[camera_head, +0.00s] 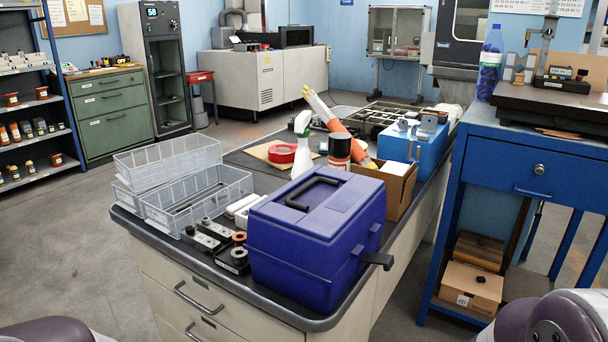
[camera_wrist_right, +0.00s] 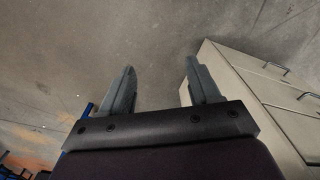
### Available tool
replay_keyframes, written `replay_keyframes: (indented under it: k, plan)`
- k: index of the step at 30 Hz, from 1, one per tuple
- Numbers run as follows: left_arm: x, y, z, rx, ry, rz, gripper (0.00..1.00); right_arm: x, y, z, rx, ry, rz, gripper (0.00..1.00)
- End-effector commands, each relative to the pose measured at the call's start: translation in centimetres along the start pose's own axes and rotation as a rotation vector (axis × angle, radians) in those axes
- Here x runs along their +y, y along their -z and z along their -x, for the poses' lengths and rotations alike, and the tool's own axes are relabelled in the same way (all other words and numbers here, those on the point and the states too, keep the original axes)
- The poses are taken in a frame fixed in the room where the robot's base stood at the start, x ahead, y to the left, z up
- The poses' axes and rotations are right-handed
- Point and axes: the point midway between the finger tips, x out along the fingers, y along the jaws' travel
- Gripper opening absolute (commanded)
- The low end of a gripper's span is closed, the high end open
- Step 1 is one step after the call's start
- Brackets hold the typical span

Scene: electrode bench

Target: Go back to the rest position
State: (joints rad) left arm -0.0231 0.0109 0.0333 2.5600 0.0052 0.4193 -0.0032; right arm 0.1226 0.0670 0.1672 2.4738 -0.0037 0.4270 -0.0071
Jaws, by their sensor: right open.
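My right gripper (camera_wrist_right: 158,88) shows in the right wrist view, with its two grey fingers spread apart and nothing between them. It is over bare grey floor, with the cream drawer cabinet beside it on the right of that view. Neither gripper is visible in the head view; only parts of my two arms show at its bottom left and bottom right corners. The left gripper is out of sight.
A bench (camera_head: 160,262) with drawers carries a blue case (camera_head: 315,235), grey plastic bins (camera_head: 195,195), a spray bottle (camera_head: 302,148) and a cardboard box (camera_head: 398,190). A blue worktable (camera_head: 520,165) stands at right. Open floor (camera_head: 60,260) lies left of the bench.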

Motion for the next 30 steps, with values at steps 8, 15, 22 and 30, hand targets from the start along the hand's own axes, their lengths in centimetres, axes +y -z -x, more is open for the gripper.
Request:
replay_keyframes:
  k: [8, 15, 22, 30]
  plan:
    - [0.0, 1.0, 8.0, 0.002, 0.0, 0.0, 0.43, -3.5, 0.6, 10.9, 0.111, 0.013, 0.135, 0.62]
    - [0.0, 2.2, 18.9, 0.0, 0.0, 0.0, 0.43, -3.5, 0.7, 21.9, 0.111, 0.013, 0.134, 0.62]
    - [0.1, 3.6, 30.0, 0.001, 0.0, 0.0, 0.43, -3.5, 0.8, 33.0, 0.111, 0.012, 0.134, 0.62]
    - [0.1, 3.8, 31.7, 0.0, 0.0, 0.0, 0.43, -3.4, 0.8, 34.8, 0.111, 0.012, 0.134, 0.62]
